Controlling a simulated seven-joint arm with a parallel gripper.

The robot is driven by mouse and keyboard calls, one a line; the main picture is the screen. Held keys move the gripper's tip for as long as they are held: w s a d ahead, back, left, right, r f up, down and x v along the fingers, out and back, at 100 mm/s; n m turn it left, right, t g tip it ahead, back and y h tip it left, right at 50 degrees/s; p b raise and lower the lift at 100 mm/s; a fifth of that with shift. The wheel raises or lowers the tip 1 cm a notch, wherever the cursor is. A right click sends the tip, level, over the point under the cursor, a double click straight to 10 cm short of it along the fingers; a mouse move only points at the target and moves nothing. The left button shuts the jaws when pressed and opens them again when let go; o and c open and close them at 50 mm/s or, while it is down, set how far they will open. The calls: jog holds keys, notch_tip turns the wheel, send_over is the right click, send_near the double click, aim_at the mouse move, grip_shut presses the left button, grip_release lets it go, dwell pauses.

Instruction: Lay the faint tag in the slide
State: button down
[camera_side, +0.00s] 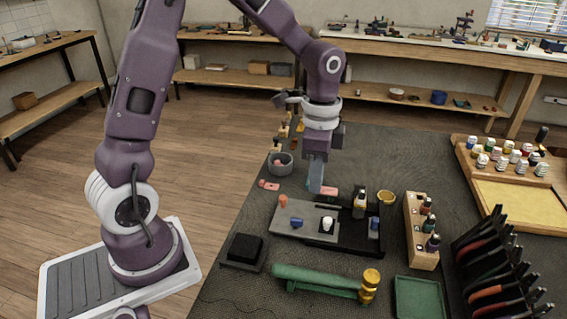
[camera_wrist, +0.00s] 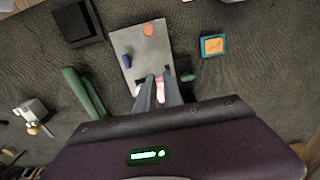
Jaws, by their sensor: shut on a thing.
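My gripper (camera_side: 316,188) points straight down just behind the grey plate of the black-based fixture (camera_side: 345,240). In the wrist view the fingers (camera_wrist: 160,93) are shut on a small pale pink piece (camera_wrist: 160,84), which I take as the tag; the fingers hide most of it, and any marking on it cannot be read. In the side view a pink piece (camera_side: 331,191) shows at the fingertips. The grey plate (camera_wrist: 150,48), seemingly the slide, carries a blue piece (camera_wrist: 127,61) and an orange piece (camera_wrist: 148,30). A white-topped piece (camera_side: 328,224) stands near its right end.
A green lever tool (camera_side: 318,280) and a black block (camera_side: 243,249) stand in front. A bottle rack (camera_side: 421,232), a green tray (camera_side: 419,298) and a dark tool rack (camera_side: 490,265) are at right. A grey cup (camera_side: 280,165) is behind left.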

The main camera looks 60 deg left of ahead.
aim_at(317, 212)
jog(key=shift+w+d, duration=0.2)
jog(key=shift+d, duration=0.2)
jog(key=shift+f, duration=2.6)
jog(key=shift+f, duration=0.5)
jog(key=c, duration=1.4)
grip_release()
